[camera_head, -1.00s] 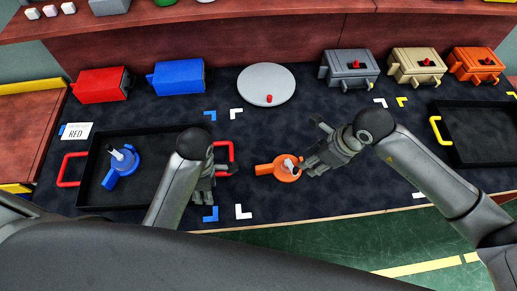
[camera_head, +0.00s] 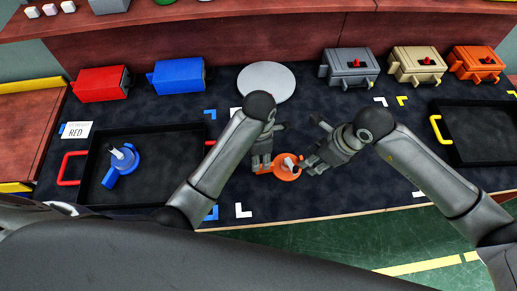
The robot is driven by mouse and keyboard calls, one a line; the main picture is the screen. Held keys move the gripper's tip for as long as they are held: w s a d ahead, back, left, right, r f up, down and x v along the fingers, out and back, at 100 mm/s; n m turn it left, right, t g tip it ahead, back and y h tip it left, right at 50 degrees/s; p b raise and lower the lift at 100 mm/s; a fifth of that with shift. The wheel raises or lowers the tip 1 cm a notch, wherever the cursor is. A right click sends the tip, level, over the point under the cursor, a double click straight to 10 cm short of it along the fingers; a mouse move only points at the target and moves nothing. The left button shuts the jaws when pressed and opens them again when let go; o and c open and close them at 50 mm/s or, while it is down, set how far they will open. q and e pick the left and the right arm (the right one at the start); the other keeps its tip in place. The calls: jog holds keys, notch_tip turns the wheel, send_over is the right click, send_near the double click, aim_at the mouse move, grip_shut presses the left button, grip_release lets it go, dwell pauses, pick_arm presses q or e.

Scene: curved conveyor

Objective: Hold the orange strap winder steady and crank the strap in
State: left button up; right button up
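The orange strap winder (camera_head: 284,173) lies on the dark mat near its front edge, with its grey crank (camera_head: 289,162) standing up from the middle. My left gripper (camera_head: 262,167) is at the winder's left side, its fingers over the orange arm, which they largely cover. Whether they are shut on it cannot be made out. My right gripper (camera_head: 304,167) is just right of the crank, fingers pointing at it; touch and finger gap are too small to tell. A blue winder (camera_head: 124,162) with a grey crank sits in the left black tray (camera_head: 180,150).
The left tray has red handles and a card (camera_head: 76,131) reading RED. A round grey turntable (camera_head: 266,80) is behind my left gripper. Red (camera_head: 101,84), blue (camera_head: 180,76), grey (camera_head: 350,66), tan (camera_head: 417,65) and orange (camera_head: 477,63) boxes line the back. Another black tray (camera_head: 480,160) is at right.

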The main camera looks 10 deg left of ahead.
aim_at(279, 166)
pick_arm(q)
notch_tip(279, 166, down, 7)
jog(key=shift+a, duration=0.1)
jog(key=shift+c, duration=0.5)
grip_shut()
dwell(1.2)
